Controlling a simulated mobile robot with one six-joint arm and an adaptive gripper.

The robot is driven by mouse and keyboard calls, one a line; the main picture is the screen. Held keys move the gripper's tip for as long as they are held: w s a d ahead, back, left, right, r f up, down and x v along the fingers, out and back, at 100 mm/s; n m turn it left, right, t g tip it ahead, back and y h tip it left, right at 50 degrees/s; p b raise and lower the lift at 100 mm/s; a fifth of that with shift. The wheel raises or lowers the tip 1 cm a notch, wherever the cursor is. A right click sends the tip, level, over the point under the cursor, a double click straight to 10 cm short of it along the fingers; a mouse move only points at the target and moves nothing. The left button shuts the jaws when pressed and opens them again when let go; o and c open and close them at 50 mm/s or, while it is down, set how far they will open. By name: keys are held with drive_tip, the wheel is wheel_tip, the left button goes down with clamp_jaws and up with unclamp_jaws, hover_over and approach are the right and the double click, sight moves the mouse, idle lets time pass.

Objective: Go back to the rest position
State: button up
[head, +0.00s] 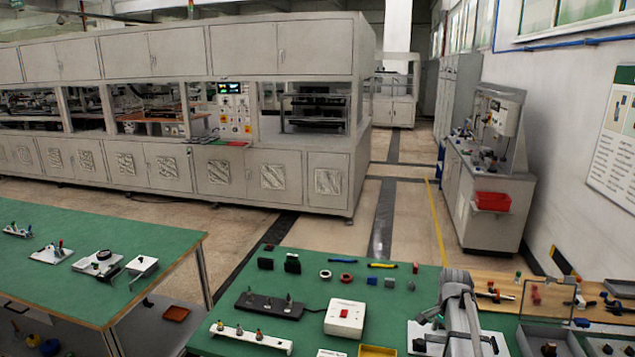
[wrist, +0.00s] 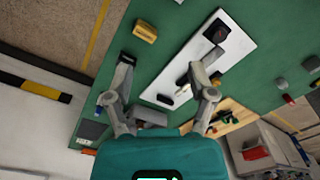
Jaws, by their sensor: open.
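My gripper (wrist: 163,78) shows in the wrist view with its two fingers spread apart. Nothing is held between them. It is over the green bench top (wrist: 165,30) and a white plate (wrist: 242,48), which lies beyond and between the fingers. The plate carries a dark block (wrist: 217,31) and small light and dark parts near its lower end. In the head view my grey arm is at the lower right, in front of the white plate (head: 491,342); the gripper itself cannot be made out there.
A yellow block (wrist: 145,31) lies left of the plate. On the near green bench (head: 232,318) stand a white box with a red button (head: 345,318) and a black pegged base (head: 270,305). A clear upright panel (head: 546,300) stands right of my arm. A floor aisle (head: 400,222) lies behind.

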drive_tip(key=s+a+n, duration=1.3)
drive_tip(key=s+a, duration=0.2)
drive_tip(key=a, duration=0.4)
drive_tip(key=shift+s+f, duration=0.2)
drive_tip(key=shift+s, duration=0.05)
